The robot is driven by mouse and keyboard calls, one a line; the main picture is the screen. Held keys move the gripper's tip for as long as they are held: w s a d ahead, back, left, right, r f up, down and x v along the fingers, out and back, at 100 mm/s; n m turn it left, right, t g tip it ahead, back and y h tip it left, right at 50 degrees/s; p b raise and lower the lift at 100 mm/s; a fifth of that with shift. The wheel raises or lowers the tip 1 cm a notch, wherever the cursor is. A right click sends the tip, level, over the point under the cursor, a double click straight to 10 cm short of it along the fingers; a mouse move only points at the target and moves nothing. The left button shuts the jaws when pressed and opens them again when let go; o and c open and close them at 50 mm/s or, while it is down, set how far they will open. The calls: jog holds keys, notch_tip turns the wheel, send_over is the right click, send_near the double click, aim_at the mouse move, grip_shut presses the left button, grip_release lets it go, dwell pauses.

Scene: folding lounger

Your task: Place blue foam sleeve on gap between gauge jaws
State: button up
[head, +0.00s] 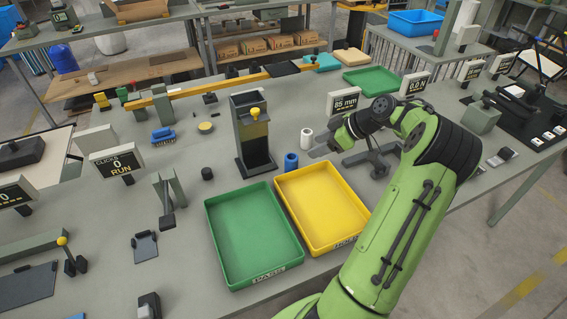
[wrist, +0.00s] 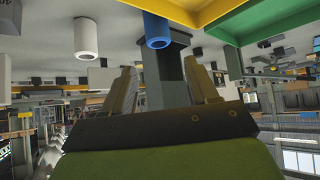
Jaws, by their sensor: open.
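The blue foam sleeve (head: 291,162) stands upright on the bench, just behind the two trays; it also shows at the top of the wrist view (wrist: 157,31). My gripper (wrist: 163,82) is open, with nothing between its two fingers. In the head view my gripper (head: 319,150) is low over the bench, right of the blue sleeve and apart from it. A gauge stand (head: 378,155) with dark arms is behind my wrist, near the 85 mm display (head: 345,103). My arm partly hides it, and I cannot make out its jaw gap clearly.
A white sleeve (head: 306,138) stands close behind the blue one. A green tray (head: 252,235) and a yellow tray (head: 322,207) lie in front. A dark press-like stand (head: 253,132) is to the left. Free bench is narrow around the sleeves.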

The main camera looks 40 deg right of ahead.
aim_at(293, 157)
jog(key=b+x, duration=0.1)
jog(key=x, duration=0.7)
jog(key=shift+w+a+f, duration=0.15)
jog(key=shift+w, duration=0.05)
jog(key=b+x, duration=0.1)
jog(key=x, duration=0.4)
jog(key=shift+w+f+b, duration=0.15)
jog(key=shift+f+b, duration=0.05)
jog(key=shift+b, duration=0.15)
jog(key=shift+r, duration=0.1)
jog(key=c, duration=0.8)
